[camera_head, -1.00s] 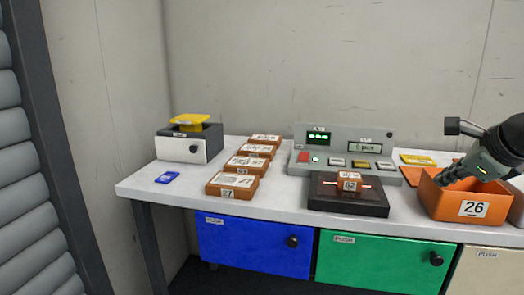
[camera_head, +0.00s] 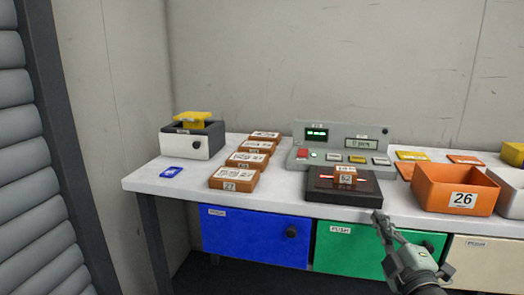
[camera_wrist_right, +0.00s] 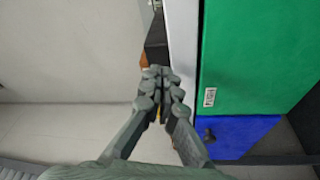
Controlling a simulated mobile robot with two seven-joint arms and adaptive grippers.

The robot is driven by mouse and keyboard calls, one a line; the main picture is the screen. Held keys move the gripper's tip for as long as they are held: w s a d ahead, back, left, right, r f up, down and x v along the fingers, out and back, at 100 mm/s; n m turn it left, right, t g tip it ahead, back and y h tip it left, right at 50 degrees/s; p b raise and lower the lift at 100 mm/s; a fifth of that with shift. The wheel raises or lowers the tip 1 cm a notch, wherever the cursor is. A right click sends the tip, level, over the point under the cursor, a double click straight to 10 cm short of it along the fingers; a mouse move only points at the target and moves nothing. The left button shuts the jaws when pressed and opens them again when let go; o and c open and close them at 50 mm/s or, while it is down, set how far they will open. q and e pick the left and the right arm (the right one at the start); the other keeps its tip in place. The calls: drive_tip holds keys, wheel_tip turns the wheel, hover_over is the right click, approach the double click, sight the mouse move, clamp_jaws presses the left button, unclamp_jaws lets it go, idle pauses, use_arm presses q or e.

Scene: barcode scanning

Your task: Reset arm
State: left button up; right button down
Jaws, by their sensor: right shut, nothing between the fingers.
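My right gripper (camera_head: 381,222) is shut and empty in the head view. It is in front of the table's front edge, before the green drawer (camera_head: 350,246) and below and to the right of the black scanner pad (camera_head: 366,189). In the right wrist view the gripper (camera_wrist_right: 158,75) shows its fingers together, with the green drawer (camera_wrist_right: 258,55) to the right. The box marked 62 (camera_head: 346,176) sits on the scanner pad with a red line on it. My left gripper is not in view.
An orange bin marked 26 (camera_head: 428,194) stands at the table's right. Several orange boxes (camera_head: 234,180) form a row left of the pad. A grey button console (camera_head: 340,150) stands behind the pad. A blue card (camera_head: 172,172) lies at the left. The blue drawer (camera_head: 240,236) is shut.

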drive_tip(key=s+d+f+m+g+h, duration=0.25)
drive_tip(key=s+f+m+g, duration=0.3)
drive_tip(key=f, duration=0.65)
drive_tip(key=s+d+f+m+g+h, duration=0.2)
drive_tip(key=s+d+f+m+g, duration=0.3)
drive_tip(key=f, duration=0.7)
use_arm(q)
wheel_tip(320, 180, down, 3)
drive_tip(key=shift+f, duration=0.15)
use_arm(e)
drive_tip(key=s+a+f+m+g+y, duration=0.1)
drive_tip(key=s+a+f+g, duration=0.2)
drive_tip(key=s+f, duration=0.3)
drive_tip(key=s+a+f+m+g+y, duration=0.1)
drive_tip(key=s+a+f+g, duration=0.2)
drive_tip(key=s+f, duration=0.4)
drive_tip(key=s+a, duration=0.1)
drive_tip(key=s, duration=0.5)
drive_tip(key=shift+s, duration=0.2)
